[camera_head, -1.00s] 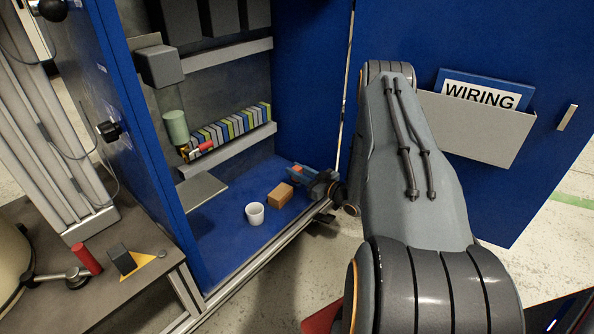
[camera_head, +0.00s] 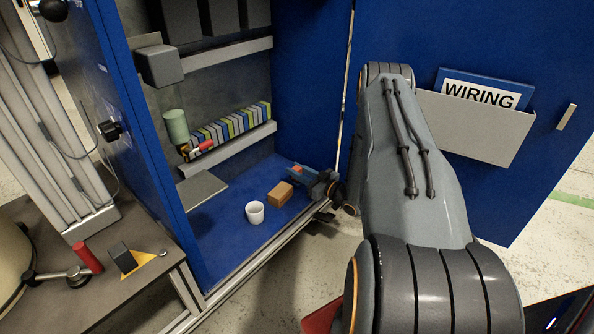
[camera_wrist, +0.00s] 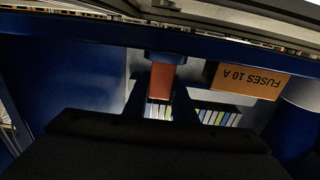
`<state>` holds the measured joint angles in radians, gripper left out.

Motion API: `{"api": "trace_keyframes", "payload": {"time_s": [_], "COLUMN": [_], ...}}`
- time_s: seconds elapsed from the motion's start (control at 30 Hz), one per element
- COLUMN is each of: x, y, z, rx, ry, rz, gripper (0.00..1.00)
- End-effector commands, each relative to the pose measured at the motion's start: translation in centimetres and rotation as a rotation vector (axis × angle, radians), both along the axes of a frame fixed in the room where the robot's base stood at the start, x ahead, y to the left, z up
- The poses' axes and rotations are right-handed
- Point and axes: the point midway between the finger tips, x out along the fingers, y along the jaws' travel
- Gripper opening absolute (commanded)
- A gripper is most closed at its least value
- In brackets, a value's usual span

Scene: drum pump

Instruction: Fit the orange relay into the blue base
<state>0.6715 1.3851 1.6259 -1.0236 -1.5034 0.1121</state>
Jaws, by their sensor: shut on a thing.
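The orange relay (camera_wrist: 160,80) stands between the two fingers of my gripper (camera_wrist: 161,92) in the wrist view, and the gripper is shut on it. In the head view, the relay (camera_head: 297,170) shows as a small orange patch at the tip of my gripper (camera_head: 304,174), low inside the cabinet. A blue piece (camera_wrist: 166,57) lies right at the relay's far end in the wrist view. It may be the blue base. I cannot tell whether the two touch or are fitted together. I cannot make out the base in the head view.
A brown box (camera_head: 279,195), marked FUSES 10 A in the wrist view (camera_wrist: 246,80), stands close beside my gripper. A white cup (camera_head: 255,212) is to its left. Coloured terminal blocks (camera_head: 232,126) line a rail behind. The cabinet floor (camera_head: 235,245) is clear in front.

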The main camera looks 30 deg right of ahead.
Motion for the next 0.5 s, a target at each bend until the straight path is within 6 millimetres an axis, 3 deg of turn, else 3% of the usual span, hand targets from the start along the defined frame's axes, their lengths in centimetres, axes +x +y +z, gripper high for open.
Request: {"api": "trace_keyframes", "payload": {"time_s": [0.5], "x": [0.01], "y": [-0.03], "z": [-0.84], "rx": [-0.001], "ry": [-0.001], "rz": [0.0], "gripper": [0.06]}}
